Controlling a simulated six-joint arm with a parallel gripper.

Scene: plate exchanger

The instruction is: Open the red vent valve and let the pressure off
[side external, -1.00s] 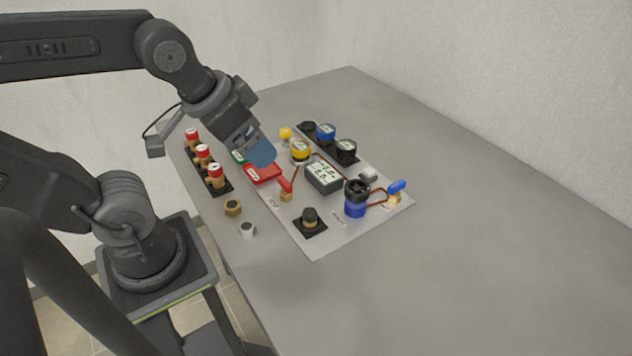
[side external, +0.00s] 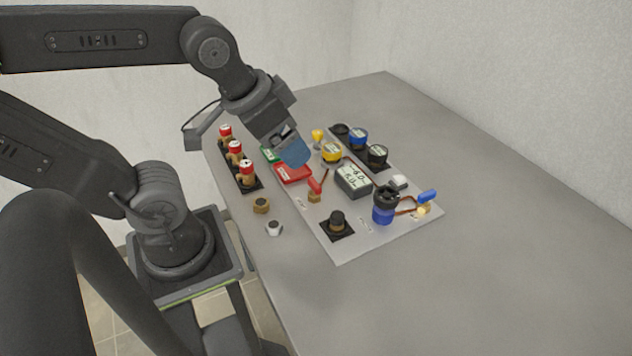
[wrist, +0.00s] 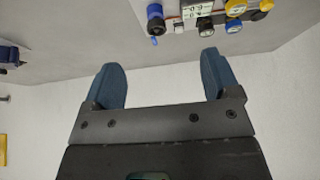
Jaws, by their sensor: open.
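The red vent valve's lever (side external: 315,185) sits on a brass body (side external: 314,197) near the left front edge of the grey panel. The lever stands up at a tilt. My gripper (side external: 297,156) has blue fingers and hangs above the panel, up and left of the lever in the side view, apart from it. In the wrist view its two fingers (wrist: 162,68) are spread wide with nothing between them. The red lever is not seen in the wrist view. A digital display (side external: 353,181) stands on the panel; its small digits appear to read about 6.0.
A red block (side external: 293,173) lies beneath my fingers, beside the vent valve. A blue valve with a black handwheel (side external: 384,205), a black knob (side external: 337,224) and a yellow gauge (side external: 332,152) crowd the panel. Red-capped fittings (side external: 235,151) stand left. The table's right side is clear.

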